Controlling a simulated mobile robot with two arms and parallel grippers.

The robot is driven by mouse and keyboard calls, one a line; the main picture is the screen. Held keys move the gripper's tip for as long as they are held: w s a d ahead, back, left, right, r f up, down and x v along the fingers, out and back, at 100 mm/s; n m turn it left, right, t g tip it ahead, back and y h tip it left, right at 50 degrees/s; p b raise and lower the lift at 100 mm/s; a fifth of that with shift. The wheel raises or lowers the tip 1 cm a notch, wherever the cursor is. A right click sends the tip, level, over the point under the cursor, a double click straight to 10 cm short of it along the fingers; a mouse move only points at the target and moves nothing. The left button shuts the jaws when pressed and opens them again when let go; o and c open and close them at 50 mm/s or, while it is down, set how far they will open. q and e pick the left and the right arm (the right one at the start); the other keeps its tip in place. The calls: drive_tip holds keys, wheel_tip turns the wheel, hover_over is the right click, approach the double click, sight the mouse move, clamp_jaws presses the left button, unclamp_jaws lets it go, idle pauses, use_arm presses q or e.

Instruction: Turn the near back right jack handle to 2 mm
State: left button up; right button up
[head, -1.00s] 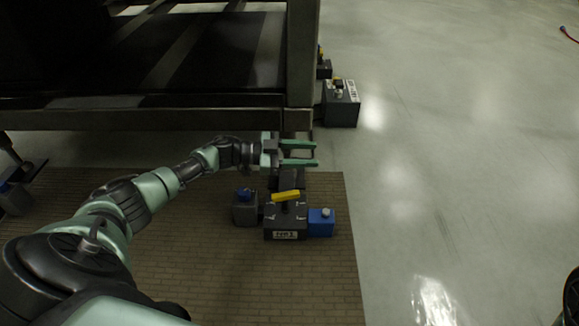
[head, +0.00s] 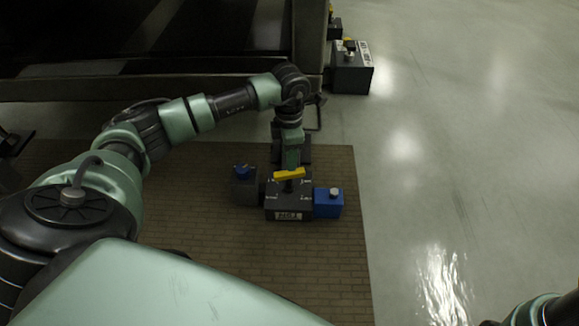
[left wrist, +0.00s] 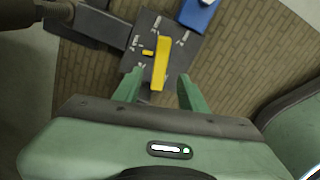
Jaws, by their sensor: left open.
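The jack box (head: 289,206) is dark grey with a white label on its front and sits on the brown mat. Its yellow handle (head: 290,174) lies across the top in the head view, its right end slightly higher. My left gripper (head: 292,160) points down just behind the handle. In the left wrist view the open fingers (left wrist: 156,92) stand apart, with the yellow handle (left wrist: 161,62) showing between and beyond their tips. I cannot tell whether a finger touches it.
A blue block (head: 328,202) adjoins the jack's right side, and a grey block with a blue knob (head: 244,186) adjoins its left. A heavy dark frame (head: 150,87) stands behind. Another grey box (head: 352,72) is at its far right.

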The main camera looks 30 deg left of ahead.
sight(289, 181)
use_arm(q)
wheel_tip(289, 181, down, 6)
drive_tip(key=b, duration=0.3)
drive_tip(key=shift+f+b, duration=0.2)
drive_tip(key=shift+b, duration=0.1)
clamp_jaws()
drive_tip(key=shift+r+m+p, duration=0.3)
drive_tip(key=shift+m+p, duration=0.1)
drive_tip(key=shift+p, duration=0.25)
drive_tip(key=shift+m+p, duration=0.3)
drive_tip(key=shift+m, duration=0.1)
drive_tip(key=shift+f+m, duration=0.2)
drive_tip(key=shift+m, duration=0.4)
